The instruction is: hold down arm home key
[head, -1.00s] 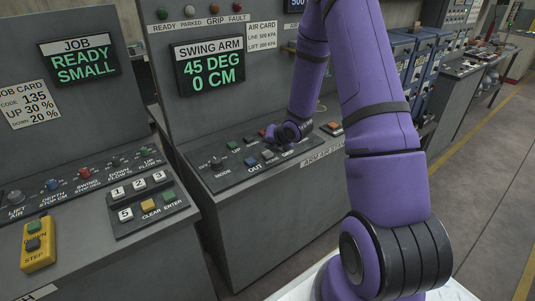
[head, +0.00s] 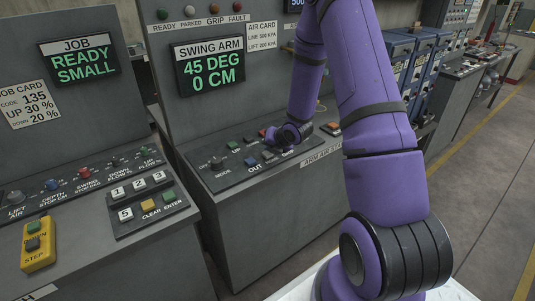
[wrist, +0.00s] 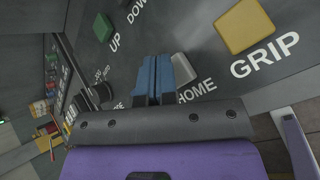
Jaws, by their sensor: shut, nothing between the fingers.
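The arm home key is a light grey key (wrist: 183,68) beside the HOME lettering in the wrist view, partly covered by my fingers. My gripper (wrist: 156,76) shows two blue fingertips pressed together, with nothing between them. They overlap the key's left side in this view; I cannot tell whether they touch or press it. In the head view my gripper (head: 277,141) is low over the swing arm panel, and its fingertips are hard to make out. The swing arm display (head: 209,71) reads 45 DEG, 0 CM.
A yellow GRIP key (wrist: 244,25) lies right of the home key, and a green UP key (wrist: 103,27) to the left. A mode knob (head: 217,162) stands on the panel's left. The job console's keypad (head: 143,198) is further left.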

